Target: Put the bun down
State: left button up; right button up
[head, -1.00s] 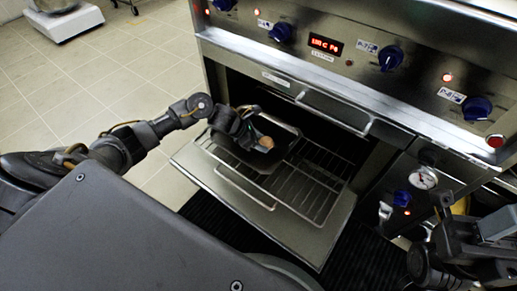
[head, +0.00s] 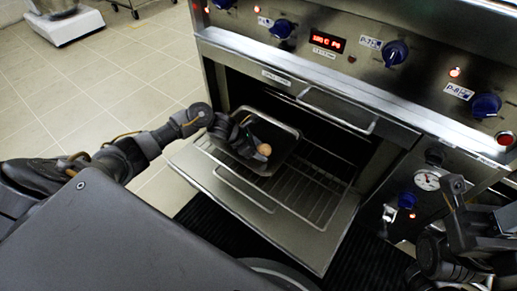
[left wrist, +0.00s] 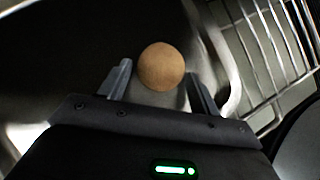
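The bun (head: 264,149), small, round and tan, is at the dark tray in the oven. In the left wrist view the bun (left wrist: 161,67) sits between the fingertips of my left gripper (left wrist: 159,75). A thin gap shows on its left side, and its right side is very close to the other finger. The fingers look slightly apart around it. In the head view my left gripper (head: 253,143) reaches over the tray (head: 286,153) from the left. Contact under the bun is hard to see. My right gripper (head: 462,205) is at the right edge, its fingers unclear.
The tray is on a wire rack (head: 308,190) at the oven opening. The lowered oven door (head: 328,243) lies below it. The oven handle (head: 337,111) and knobs are above. A pressure gauge (head: 427,180) is near my right arm.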

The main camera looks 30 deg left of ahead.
pick_arm(q)
jog(key=shift+o, duration=0.6)
